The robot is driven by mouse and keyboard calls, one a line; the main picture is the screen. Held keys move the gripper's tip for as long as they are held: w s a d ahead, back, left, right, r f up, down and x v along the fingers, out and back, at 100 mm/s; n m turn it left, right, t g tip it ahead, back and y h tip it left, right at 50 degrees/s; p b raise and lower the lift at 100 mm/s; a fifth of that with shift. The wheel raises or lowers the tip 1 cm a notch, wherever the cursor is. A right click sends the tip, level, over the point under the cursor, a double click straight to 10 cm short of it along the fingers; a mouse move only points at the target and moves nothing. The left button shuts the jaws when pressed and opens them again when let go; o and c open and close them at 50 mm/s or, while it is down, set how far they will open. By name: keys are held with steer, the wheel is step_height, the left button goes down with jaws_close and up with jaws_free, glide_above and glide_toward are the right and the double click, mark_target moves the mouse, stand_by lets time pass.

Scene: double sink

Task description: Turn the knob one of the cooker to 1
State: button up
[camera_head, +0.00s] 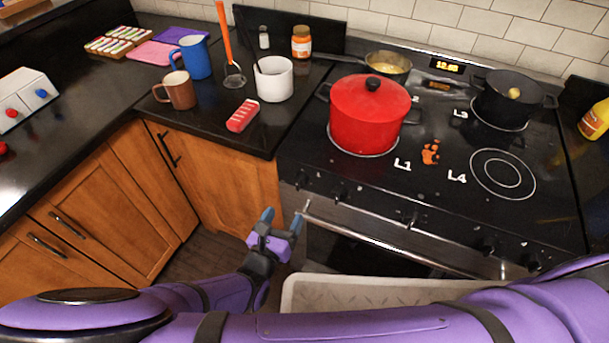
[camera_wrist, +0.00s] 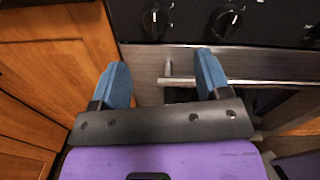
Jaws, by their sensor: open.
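The black cooker (camera_head: 385,185) stands at the right, with a row of several black knobs along its front panel. The leftmost knob (camera_head: 301,180) is at the panel's left end; it also shows in the wrist view (camera_wrist: 155,20), beyond the gap between my fingers. A second knob (camera_wrist: 228,21) is to its right. White marks surround the knobs, but I cannot read the numbers or any knob's exact setting. My gripper (camera_head: 281,219) is open and empty, in front of and below the leftmost knob. Its blue fingertips (camera_wrist: 161,62) are apart from the knob.
The oven handle bar (camera_head: 400,240) runs just right of my fingers, below the knobs. A red pot (camera_head: 370,112) sits on burner L1. Wooden cabinets (camera_head: 215,170) are on the left. Mugs and a red-and-white item (camera_head: 242,115) lie on the counter.

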mark_target(298, 187)
steer(key=shift+n+y, duration=0.3)
steer(key=shift+n, duration=0.1)
steer(key=x, duration=1)
steer(key=shift+w+f, duration=0.25)
steer(key=shift+w, duration=0.2)
steer(key=c, duration=0.9)
